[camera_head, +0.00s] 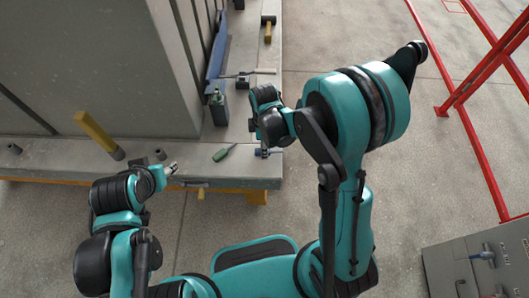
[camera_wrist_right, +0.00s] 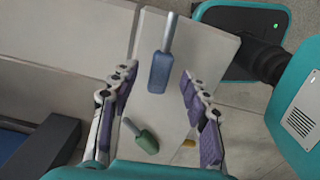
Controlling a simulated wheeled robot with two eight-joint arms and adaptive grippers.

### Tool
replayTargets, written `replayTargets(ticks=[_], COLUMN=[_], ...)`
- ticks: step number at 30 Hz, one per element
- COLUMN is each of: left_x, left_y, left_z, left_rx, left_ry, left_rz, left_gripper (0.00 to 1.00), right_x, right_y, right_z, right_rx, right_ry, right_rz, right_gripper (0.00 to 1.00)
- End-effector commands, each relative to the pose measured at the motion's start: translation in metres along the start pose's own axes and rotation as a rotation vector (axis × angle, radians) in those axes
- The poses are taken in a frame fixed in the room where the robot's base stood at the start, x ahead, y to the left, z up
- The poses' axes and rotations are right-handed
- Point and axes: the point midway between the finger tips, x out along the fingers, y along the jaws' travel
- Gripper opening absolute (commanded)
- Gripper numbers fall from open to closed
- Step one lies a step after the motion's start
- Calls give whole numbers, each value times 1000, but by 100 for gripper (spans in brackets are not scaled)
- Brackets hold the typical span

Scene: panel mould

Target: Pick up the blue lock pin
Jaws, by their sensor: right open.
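The blue lock pin (camera_wrist_right: 160,72), a blue grip with a grey shaft, lies on the grey slab ledge near its corner. In the right wrist view it shows between the spread fingers of my right gripper (camera_wrist_right: 158,80), which is open and empty. I cannot tell how far above the pin the fingers are. In the head view the right gripper (camera_head: 268,147) is over the ledge corner and largely hides the pin. My left gripper (camera_head: 172,170) is at the ledge's front edge; its finger gap is too small to read.
A green-handled tool (camera_head: 224,152) lies left of the pin and also shows in the wrist view (camera_wrist_right: 146,138). A yellow-handled tool (camera_head: 97,131) is at the left. Red rails (camera_head: 462,95) are at the right.

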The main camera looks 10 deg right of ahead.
Motion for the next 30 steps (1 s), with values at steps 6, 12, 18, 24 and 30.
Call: replayTargets(ticks=[6,12,18,24,30], left_x=[7,6,6,6,3], left_y=[0,0,0,0,0], left_z=[5,4,4,4,2], left_rx=[0,0,0,0,0], left_ry=[0,0,0,0,0], left_rz=[0,0,0,0,0], left_gripper=[46,46,46,46,46], right_x=[21,20,20,20,11], right_y=[0,0,0,0,0], right_z=[0,0,0,0,0], right_rx=[0,1,1,1,1], right_ry=[0,0,0,0,0], right_rz=[0,0,0,0,0], right_gripper=[47,31,0,0,0])
